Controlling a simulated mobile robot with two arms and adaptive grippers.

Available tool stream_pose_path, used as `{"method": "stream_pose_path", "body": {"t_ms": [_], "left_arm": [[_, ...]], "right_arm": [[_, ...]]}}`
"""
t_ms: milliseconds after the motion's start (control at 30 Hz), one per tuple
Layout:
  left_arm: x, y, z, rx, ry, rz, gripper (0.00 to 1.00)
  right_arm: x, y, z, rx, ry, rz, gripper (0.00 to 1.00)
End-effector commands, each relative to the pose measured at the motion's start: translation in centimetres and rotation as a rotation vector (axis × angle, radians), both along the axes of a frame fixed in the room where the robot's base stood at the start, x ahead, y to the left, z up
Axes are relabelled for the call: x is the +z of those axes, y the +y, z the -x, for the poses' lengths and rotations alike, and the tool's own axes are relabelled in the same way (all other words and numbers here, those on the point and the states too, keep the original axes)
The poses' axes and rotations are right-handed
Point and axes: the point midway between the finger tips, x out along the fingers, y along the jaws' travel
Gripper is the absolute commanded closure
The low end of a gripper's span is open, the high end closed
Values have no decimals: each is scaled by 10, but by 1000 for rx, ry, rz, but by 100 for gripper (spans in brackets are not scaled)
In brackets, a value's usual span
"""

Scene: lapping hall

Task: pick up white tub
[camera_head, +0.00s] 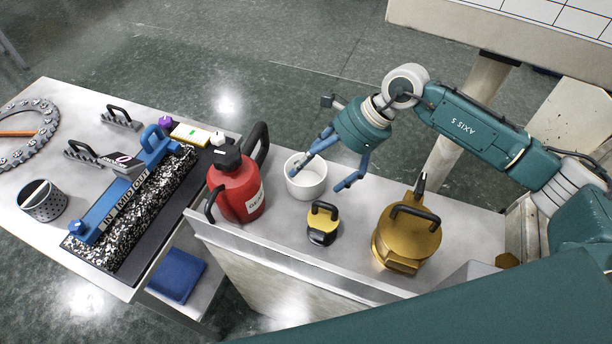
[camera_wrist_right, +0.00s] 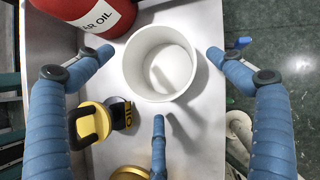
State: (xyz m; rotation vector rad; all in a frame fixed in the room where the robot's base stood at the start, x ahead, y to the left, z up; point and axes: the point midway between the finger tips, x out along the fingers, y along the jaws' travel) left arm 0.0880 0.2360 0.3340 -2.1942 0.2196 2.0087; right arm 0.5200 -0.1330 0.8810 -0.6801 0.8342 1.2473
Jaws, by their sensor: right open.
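The white tub (camera_head: 308,184) stands upright on the light bench top, open at the top and apparently empty inside. In the right wrist view the tub (camera_wrist_right: 138,82) sits at upper middle, between two blue fingers, with a third finger below it. My right gripper (camera_head: 318,178) is open over the tub. In the head view one finger overlaps the tub's opening and another hangs to its right. I cannot tell whether any finger touches the tub. My left gripper is not in view.
A red oil can (camera_head: 238,188) stands close left of the tub. A small yellow-black handled block (camera_head: 322,226) is just in front, and a larger brass handled piece (camera_head: 402,240) is to the right.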

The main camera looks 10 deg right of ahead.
Motion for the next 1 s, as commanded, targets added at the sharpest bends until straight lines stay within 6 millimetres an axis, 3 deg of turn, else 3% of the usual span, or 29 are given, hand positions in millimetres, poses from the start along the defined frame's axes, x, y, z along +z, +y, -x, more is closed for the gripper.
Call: {"method": "stream_pose_path", "body": {"t_ms": [33,200,467,533,700,1000], "left_arm": [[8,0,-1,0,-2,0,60],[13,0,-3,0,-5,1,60],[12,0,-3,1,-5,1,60],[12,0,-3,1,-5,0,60],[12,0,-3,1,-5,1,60],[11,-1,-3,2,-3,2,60]], "right_arm": [[-3,6,-2,1,3,-3,6],[-22,17,-5,1,1,-1,6],[-27,19,-6,1,-1,0,6],[-27,18,-6,1,-1,0,14],[-27,18,-6,1,-1,0,48],[-26,18,-6,1,-1,0,49]]}}
